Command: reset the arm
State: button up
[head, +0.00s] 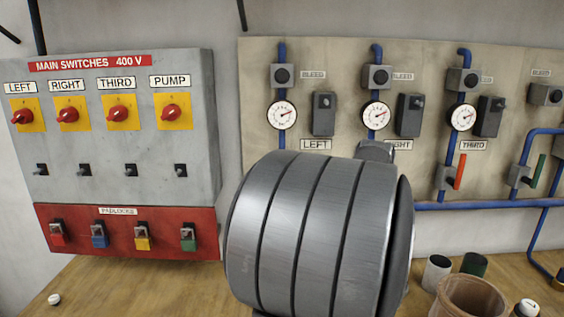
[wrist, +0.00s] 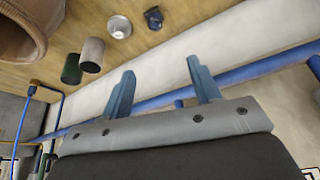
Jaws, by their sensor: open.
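My gripper (wrist: 164,94) shows in the wrist view with its two blue-grey fingers apart and nothing between them. Behind the fingers are a pale wall and a blue pipe (wrist: 245,75). In the head view a large grey ribbed cylinder, a part of my own arm, fills the lower middle. The fingers cannot be made out in the head view.
On the left is a grey switch box (head: 120,190) with red rotary switches above a red padlock panel (head: 130,235). A beige gauge panel (head: 340,60) is at the back. On the wooden table (head: 150,285) a brown bin (head: 468,297) and two cups (head: 437,270) stand at right.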

jog(key=shift+n, duration=0.4)
jog(key=a, duration=0.5)
jog(key=shift+w+a+r, duration=0.1)
jog(key=shift+w+a, duration=0.25)
jog(key=shift+w, duration=0.05)
